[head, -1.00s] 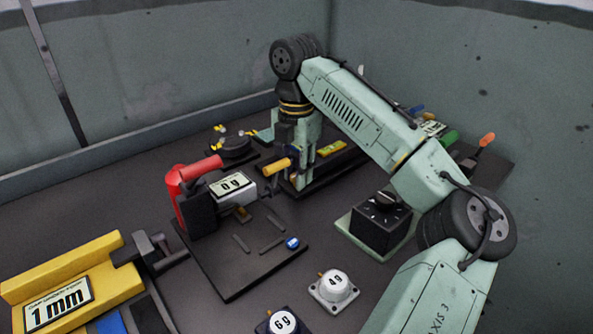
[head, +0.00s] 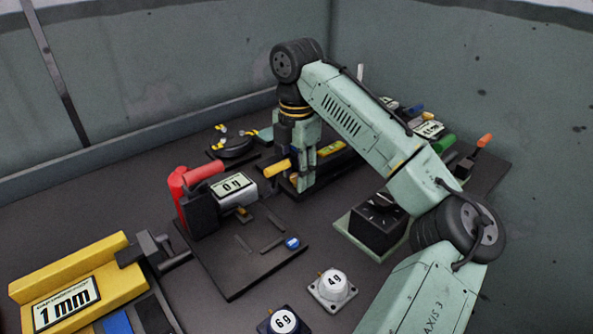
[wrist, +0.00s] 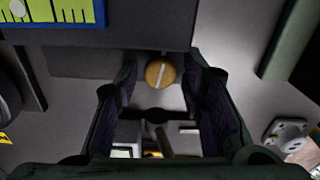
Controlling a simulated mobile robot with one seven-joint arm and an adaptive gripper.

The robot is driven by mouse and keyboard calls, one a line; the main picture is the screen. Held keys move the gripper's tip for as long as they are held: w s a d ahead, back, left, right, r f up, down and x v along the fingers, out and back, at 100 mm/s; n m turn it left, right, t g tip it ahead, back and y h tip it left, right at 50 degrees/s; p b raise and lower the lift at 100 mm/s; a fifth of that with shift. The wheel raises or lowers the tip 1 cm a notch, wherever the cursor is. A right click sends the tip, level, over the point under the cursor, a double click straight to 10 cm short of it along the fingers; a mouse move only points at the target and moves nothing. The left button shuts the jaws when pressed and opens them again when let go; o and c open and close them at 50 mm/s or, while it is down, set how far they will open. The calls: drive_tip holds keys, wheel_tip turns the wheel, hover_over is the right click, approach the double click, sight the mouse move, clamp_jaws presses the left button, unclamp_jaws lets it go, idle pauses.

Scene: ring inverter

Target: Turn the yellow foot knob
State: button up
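In the wrist view a round yellow knob (wrist: 160,73) with a pale slot or bar across its face sits between and beyond my fingertips. My gripper (wrist: 162,88) is open, with one dark finger pad on each side of the knob. A gap shows on both sides, and I see no contact. In the head view my gripper (head: 303,172) points down at the left end of the device with the yellow-green level (head: 331,150). A yellow cylinder (head: 277,169) sticks out just left of it. The knob cannot be told apart clearly there.
A device with a red handle (head: 204,171) and a 0 g display stands left of my gripper. A black box with a dial (head: 378,222) stands right, under my forearm. The 4 g (head: 333,287) and 6 g (head: 284,322) pieces lie in front. Walls close off the back.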

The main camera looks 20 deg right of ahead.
drive_tip(key=shift+o, duration=0.5)
wheel_tip(320, 180, up, 12)
idle(0.3)
idle(0.4)
